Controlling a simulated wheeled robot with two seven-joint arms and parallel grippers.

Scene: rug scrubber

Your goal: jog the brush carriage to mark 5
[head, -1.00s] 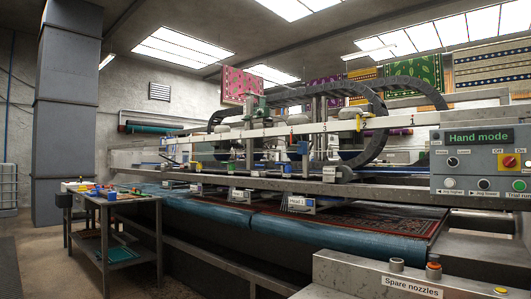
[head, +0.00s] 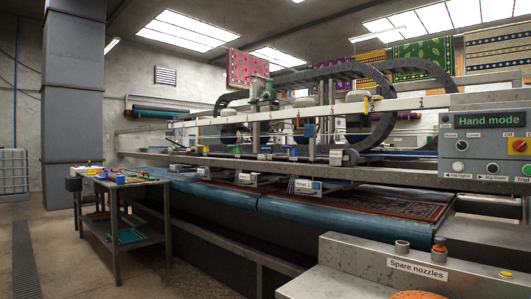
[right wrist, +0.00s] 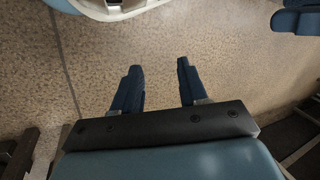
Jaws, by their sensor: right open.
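The control panel (head: 488,148) stands at the right in the head view, with a lit "Hand mode" display (head: 485,120). A white beam (head: 400,104) carries black numbers; I make out 1, 2 and 3, while those farther left are too small to read surely. The brush carriage (head: 316,125) stands behind and along this beam; its exact mark is unclear. My right gripper (right wrist: 159,72) is open and empty above the speckled floor. My left gripper is not in view.
A metal cabinet labelled "Spare nozzles" (head: 345,270) stands in the foreground. A patterned rug (head: 375,202) lies on the machine behind a blue roller (head: 340,228). A small work table (head: 152,190) with tools stands at left. Open floor (head: 45,255) lies at lower left.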

